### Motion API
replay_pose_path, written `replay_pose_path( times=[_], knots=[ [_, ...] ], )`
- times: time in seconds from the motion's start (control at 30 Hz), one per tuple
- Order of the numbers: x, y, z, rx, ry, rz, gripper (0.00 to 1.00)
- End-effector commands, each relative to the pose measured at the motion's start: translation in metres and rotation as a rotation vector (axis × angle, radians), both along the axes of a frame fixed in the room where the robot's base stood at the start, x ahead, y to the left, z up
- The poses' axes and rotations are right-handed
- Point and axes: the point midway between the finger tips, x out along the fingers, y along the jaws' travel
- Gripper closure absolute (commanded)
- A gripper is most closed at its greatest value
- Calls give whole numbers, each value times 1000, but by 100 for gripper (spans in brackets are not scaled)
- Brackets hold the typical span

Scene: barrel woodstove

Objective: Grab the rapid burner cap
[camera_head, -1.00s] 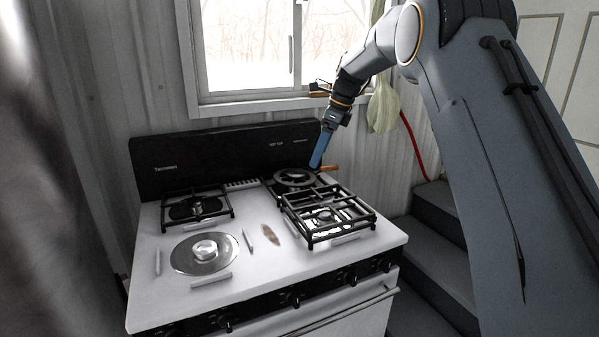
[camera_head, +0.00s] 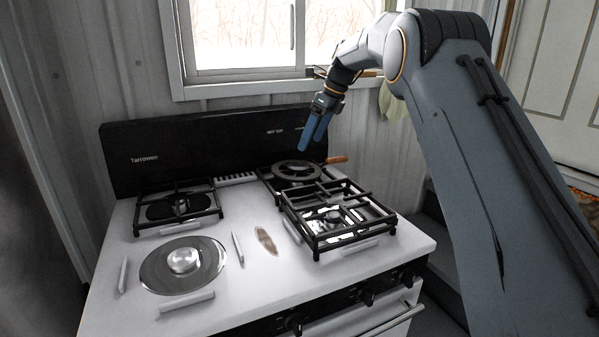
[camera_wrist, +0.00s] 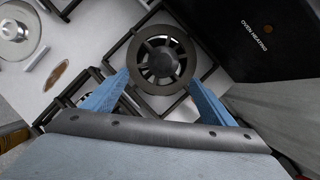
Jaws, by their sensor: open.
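A shiny silver round cap (camera_head: 184,260) sits on a wide metal disc at the uncovered front left burner. A smaller dark cap (camera_head: 180,206) lies under the rear left grate. I cannot tell for sure which cap is the rapid one. My gripper (camera_head: 311,145) is open and empty, with blue fingers pointing down, above the rear right burner. In the wrist view, my gripper (camera_wrist: 158,78) has its fingers apart, just below a black spoked ring (camera_wrist: 161,63) in the picture. The silver cap also shows at that view's upper left (camera_wrist: 14,30).
The front right grate (camera_head: 338,222) sits askew and raised. A wooden handle (camera_head: 336,160) sticks out by the black ring. Loose white strips (camera_head: 238,248) and a brown oval (camera_head: 266,241) lie on the white stove top (camera_head: 215,318). The black backguard (camera_head: 200,150) stands behind.

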Motion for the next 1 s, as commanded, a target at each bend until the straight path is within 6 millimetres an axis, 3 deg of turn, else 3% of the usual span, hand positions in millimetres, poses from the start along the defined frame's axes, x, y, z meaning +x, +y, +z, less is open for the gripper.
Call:
replay_pose_path(
  times=[0.03,0.43,0.8,1.0],
  knots=[
    [3,-1,-9,0,0,-1,21],
    [9,0,-37,0,1,-11,21],
    [11,23,-79,0,2,-9,21],
    [12,27,-86,0,-1,-8,21]
  ],
)
